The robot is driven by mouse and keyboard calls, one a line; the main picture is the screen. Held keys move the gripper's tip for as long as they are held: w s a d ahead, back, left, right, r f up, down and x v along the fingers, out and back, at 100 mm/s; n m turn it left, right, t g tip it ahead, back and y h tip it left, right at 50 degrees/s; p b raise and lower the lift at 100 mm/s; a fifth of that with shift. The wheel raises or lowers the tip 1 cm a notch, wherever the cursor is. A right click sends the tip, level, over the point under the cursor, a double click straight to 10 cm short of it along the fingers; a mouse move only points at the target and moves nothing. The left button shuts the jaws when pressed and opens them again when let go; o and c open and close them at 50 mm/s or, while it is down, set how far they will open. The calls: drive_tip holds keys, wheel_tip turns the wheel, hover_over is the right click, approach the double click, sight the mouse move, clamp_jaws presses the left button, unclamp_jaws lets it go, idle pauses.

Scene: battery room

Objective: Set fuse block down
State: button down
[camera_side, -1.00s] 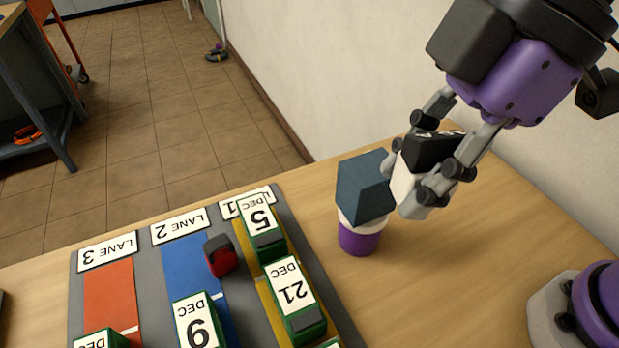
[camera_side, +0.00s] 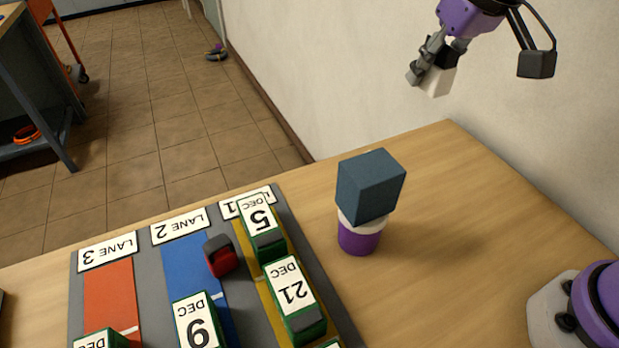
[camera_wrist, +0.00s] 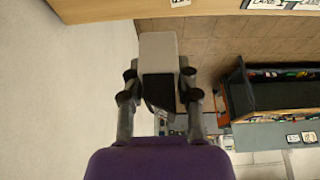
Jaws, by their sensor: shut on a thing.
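My gripper (camera_side: 436,68) is at the upper right of the side view, high above the table and in front of the wall. It is shut on a white and black block, the fuse block (camera_side: 438,82), with nothing under it. In the wrist view the fuse block (camera_wrist: 158,50) shows between the fingers of my gripper (camera_wrist: 158,84), its pale end pointing away from the palm.
A dark blue cube (camera_side: 370,187) sits on a purple and white round holder (camera_side: 359,238). A grey lane board (camera_side: 341,316) bears several green dated blocks and a red and black block (camera_side: 219,256). The wooden table (camera_side: 460,230) is clear right of the holder.

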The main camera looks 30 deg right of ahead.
wheel_tip(320, 180, down, 9)
hover_over(417, 151)
drive_tip(key=s, duration=0.2)
drive_tip(key=f, duration=0.7)
drive_tip(key=shift+w+f, duration=0.1)
drive_tip(key=shift+w, duration=0.1)
drive_tip(key=shift+f, duration=2.05)
drive_tip(key=shift+f, duration=0.1)
drive_tip(key=c, duration=0.6)
unclamp_jaws()
